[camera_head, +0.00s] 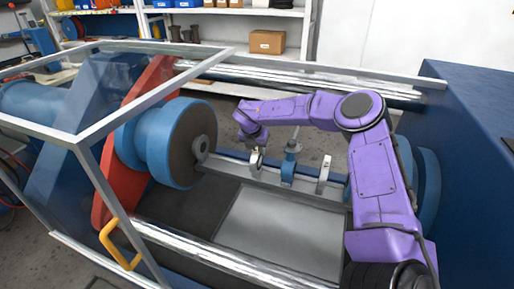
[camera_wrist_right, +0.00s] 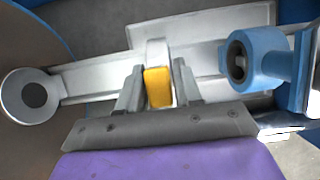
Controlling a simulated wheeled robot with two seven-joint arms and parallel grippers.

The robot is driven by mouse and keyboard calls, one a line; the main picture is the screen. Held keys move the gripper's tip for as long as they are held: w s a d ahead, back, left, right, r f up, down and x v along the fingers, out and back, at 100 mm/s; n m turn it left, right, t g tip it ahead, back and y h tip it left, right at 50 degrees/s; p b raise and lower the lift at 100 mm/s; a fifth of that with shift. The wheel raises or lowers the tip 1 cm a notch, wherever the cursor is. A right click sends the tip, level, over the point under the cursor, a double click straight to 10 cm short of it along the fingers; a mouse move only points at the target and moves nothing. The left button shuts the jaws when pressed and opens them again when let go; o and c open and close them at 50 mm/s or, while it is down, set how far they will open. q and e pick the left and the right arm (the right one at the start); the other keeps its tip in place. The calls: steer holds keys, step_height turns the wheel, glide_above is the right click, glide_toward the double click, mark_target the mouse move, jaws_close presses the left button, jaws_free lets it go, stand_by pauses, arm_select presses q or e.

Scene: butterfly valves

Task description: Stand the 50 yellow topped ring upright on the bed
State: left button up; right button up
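The yellow topped ring (camera_wrist_right: 158,88) shows edge-on between my right gripper's fingers in the wrist view, its yellow top towards the wrist. In the head view the pale ring (camera_head: 257,161) appears upright at the bed (camera_head: 229,169), below the gripper. My right gripper (camera_wrist_right: 159,80) has a finger close against each side of the ring and appears shut on it. In the head view the right gripper (camera_head: 260,146) is small and partly hidden by its arm. The ring's lower edge is hidden in the wrist view, so its contact with the bed is unclear. My left gripper is out of view.
A blue valve body (camera_head: 287,172) stands just right of the ring, with a white ring (camera_head: 324,173) further right. A large blue and grey round head (camera_head: 181,143) is at the left. The frame's metal bars (camera_head: 126,96) and a yellow handle (camera_head: 119,246) are nearer.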

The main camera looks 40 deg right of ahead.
steer(key=o, duration=0.6)
steer(key=shift+c, duration=0.2)
steer(key=v, duration=1)
steer(key=shift+r+b, duration=0.2)
steer(key=shift+b, duration=0.25)
steer(key=shift+a, duration=0.1)
